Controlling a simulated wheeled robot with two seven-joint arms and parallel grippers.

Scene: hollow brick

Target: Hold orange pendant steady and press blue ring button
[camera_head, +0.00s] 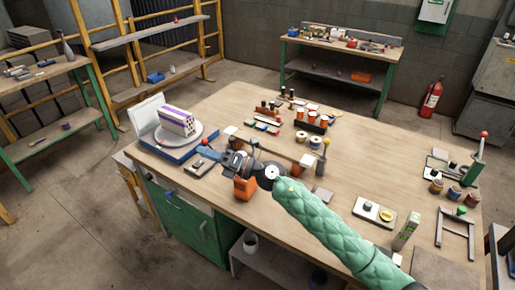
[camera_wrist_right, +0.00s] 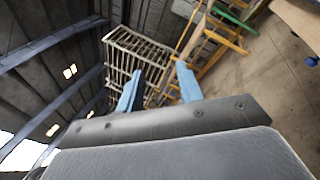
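My right gripper (camera_head: 207,154), on the green-sleeved arm, is over the left part of the workbench, pointing left. Its blue fingers (camera_wrist_right: 156,82) are apart in the right wrist view, with nothing between them. An orange object (camera_head: 245,188), possibly the pendant, shows just below my right wrist and is partly hidden by it; I cannot tell whether they touch. I cannot clearly make out a blue ring button. A small flat device (camera_head: 198,168) lies below the gripper, and a pale box with a round button (camera_head: 368,208) is on the right. My left gripper is not in view.
The wooden workbench (camera_head: 330,235) holds a turntable with a hollow brick (camera_head: 177,121) at left, orange cups (camera_head: 312,117) at the back and several jars (camera_head: 455,193) at right. Bare wood lies between the groups. A red fire extinguisher (camera_head: 431,99) stands beyond.

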